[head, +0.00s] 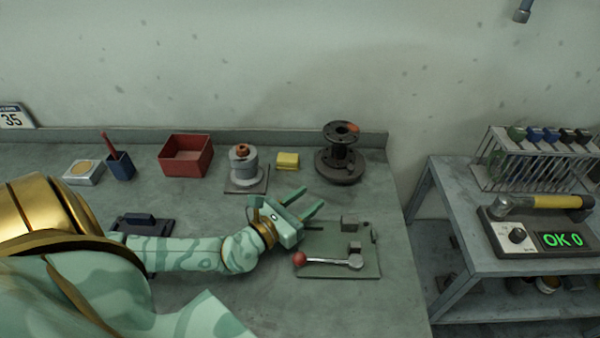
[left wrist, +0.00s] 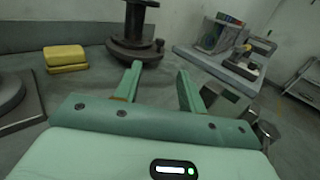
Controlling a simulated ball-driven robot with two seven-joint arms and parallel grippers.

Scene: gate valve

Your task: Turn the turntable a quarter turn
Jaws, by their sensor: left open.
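The dark round stand that looks like the turntable (head: 338,168) sits at the back right of the bench. It has a wide disc base, a spool-shaped post and an orange patch on its top. In the left wrist view the turntable (left wrist: 134,50) is just beyond my fingers, with a small knob on its right rim; its top is cut off. My left gripper (head: 311,201) is open and empty, in front of the turntable and apart from it. In the left wrist view its fingers (left wrist: 160,70) point toward the disc. My right gripper is not in view.
A yellow block (head: 288,161) and a grey cylinder on a square plate (head: 243,170) stand left of the turntable. A red-knobbed lever (head: 328,262) on a plate lies at the front right. A red bin (head: 187,157) is farther left. A side table (head: 470,240) stands right.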

